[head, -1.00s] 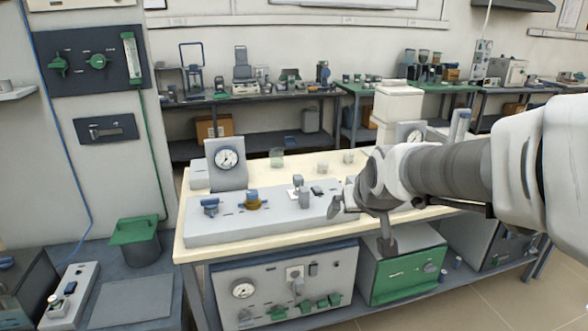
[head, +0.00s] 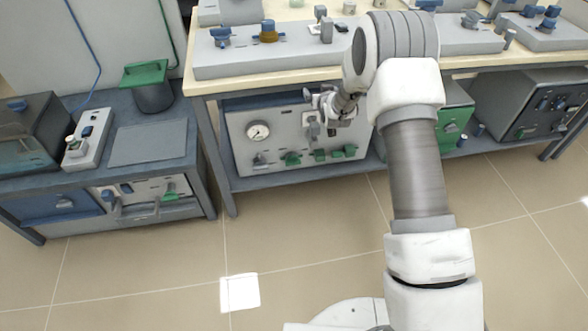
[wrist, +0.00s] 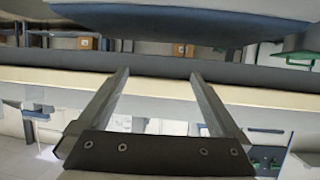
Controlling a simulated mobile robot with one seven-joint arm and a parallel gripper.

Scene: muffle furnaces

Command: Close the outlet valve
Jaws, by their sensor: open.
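No part is plainly marked as the outlet valve. In the head view, a grey block on the bench carries a blue-handled valve (head: 220,36) and a brass valve with a blue top (head: 268,32). Below, a pale control panel (head: 245,165) has a round gauge (head: 258,132) and several green handles (head: 292,158). My gripper (head: 330,105) is in front of that panel's upper part, below the bench top, and seems apart from it. In the wrist view my gripper (wrist: 158,75) is open, with nothing between its fingers.
The bench top edge (head: 320,82) runs just above my gripper. A green-fronted box (head: 455,120) stands under the bench, partly behind my arm. A side bench (head: 150,145) with a green-lidded bin (head: 150,88) is at left. The tiled floor (head: 290,240) in front is clear.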

